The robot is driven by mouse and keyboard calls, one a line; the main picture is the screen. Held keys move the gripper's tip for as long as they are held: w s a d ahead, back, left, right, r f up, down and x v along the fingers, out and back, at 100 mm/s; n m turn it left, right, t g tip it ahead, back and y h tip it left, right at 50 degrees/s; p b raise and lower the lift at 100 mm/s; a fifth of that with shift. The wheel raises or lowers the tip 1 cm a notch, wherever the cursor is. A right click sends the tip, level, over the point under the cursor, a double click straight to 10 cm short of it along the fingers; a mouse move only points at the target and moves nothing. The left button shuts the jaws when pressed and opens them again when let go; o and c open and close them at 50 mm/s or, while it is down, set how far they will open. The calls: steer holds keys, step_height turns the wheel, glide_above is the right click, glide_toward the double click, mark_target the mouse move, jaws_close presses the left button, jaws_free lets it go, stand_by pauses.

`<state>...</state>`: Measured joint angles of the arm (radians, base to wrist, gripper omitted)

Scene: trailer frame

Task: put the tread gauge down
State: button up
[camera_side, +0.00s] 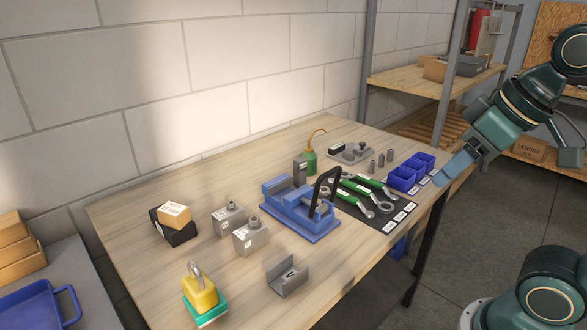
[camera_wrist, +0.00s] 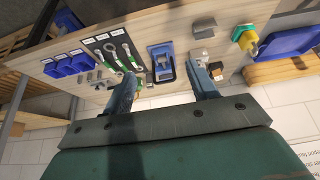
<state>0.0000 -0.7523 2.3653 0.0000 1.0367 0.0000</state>
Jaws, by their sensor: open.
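My gripper (camera_side: 452,172) hangs in the air at the right of the workbench (camera_side: 140,215), beyond the blue bins' end. In the wrist view my gripper (camera_wrist: 162,72) has its two blue fingers spread wide with nothing between them. I cannot single out a tread gauge for sure in either view. No such tool is in the gripper.
A blue vise (camera_side: 300,208) with a black handle stands mid-bench. Green-handled wrenches (camera_side: 357,186) lie on a dark mat beside blue bins (camera_side: 403,178). Grey blocks (camera_side: 250,237), a yellow padlock (camera_side: 200,293) and an oil can (camera_side: 309,162) also stand there. Bare wood shows at front right.

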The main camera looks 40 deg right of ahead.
steer(key=r, duration=0.1)
steer(key=t, duration=0.9)
glide_above(301, 159)
steer(key=s, duration=0.4)
step_height(301, 159, down, 14)
steer(key=shift+s+f, duration=0.25)
steer(key=shift+f, duration=2.9)
